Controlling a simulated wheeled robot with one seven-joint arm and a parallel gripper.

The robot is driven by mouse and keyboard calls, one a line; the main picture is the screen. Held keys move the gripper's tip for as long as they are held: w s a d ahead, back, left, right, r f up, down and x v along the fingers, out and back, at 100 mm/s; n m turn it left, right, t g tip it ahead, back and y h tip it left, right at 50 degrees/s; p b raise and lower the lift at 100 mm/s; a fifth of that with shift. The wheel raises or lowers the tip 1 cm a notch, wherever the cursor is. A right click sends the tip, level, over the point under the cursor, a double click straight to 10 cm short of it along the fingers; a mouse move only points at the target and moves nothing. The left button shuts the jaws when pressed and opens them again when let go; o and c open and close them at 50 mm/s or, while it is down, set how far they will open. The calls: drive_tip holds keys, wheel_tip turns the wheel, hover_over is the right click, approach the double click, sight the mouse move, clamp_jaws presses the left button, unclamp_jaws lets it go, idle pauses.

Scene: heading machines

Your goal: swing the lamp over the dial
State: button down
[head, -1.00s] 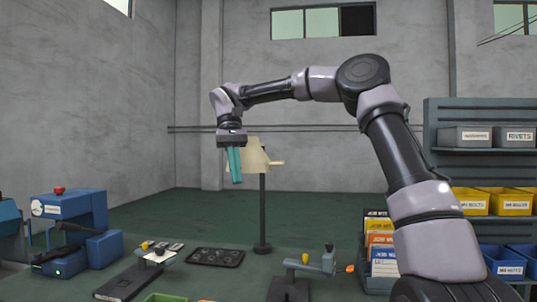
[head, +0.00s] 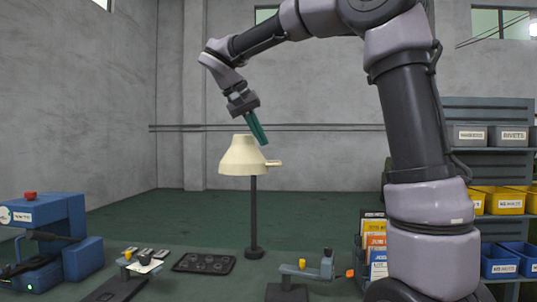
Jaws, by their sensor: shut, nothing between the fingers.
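The lamp has a cream shade (head: 243,157) with a small tab handle (head: 273,163) on its right side. It stands on a thin dark post with a round base (head: 254,252) on the green surface. My gripper (head: 263,141), with teal fingers, is shut and empty.
The blue machine (head: 75,258) stands at left. A dark tray (head: 205,263) lies left of the lamp's base. Small bench gauges stand at front left (head: 115,289) and front centre (head: 300,270). Booklets (head: 375,243) and a shelf with bins (head: 500,200) are at right.

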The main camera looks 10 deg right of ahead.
drive_tip(key=x, duration=0.6)
drive_tip(key=d+n+t, duration=0.1)
drive_tip(key=d+n, duration=0.1)
drive_tip(key=d, duration=0.7)
drive_tip(key=shift+w+n+y, duration=0.2)
drive_tip(key=shift+n+y, duration=0.1)
drive_tip(key=shift+y, duration=0.1)
drive_tip(key=shift+r, duration=0.15)
